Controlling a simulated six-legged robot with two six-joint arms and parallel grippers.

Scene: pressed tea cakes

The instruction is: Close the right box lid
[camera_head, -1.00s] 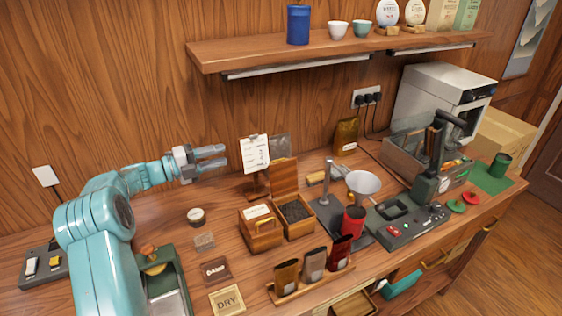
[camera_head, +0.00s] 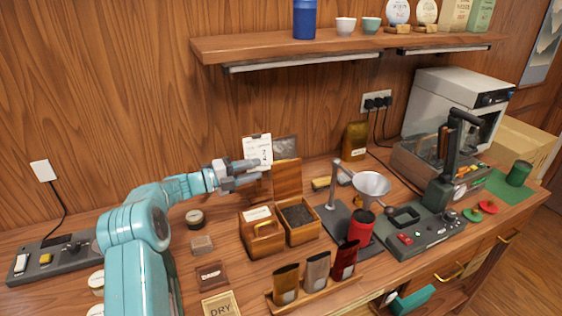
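The right wooden box (camera_head: 303,233) stands open on the table, with dark loose tea (camera_head: 298,214) inside. Its lid (camera_head: 288,178) stands upright at the back edge. The left wooden box (camera_head: 257,245) beside it is closed, with a label and a curved wooden handle on top. My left gripper (camera_head: 259,175) is open, its two grey fingers apart and empty. In the picture it sits just left of the raised lid, in front of the note stand; I cannot tell whether it touches the lid.
A note card (camera_head: 258,149) stands behind my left gripper. A rack of pouches (camera_head: 316,291) stands in front of the boxes. The shelf (camera_head: 330,47) overhangs the back.

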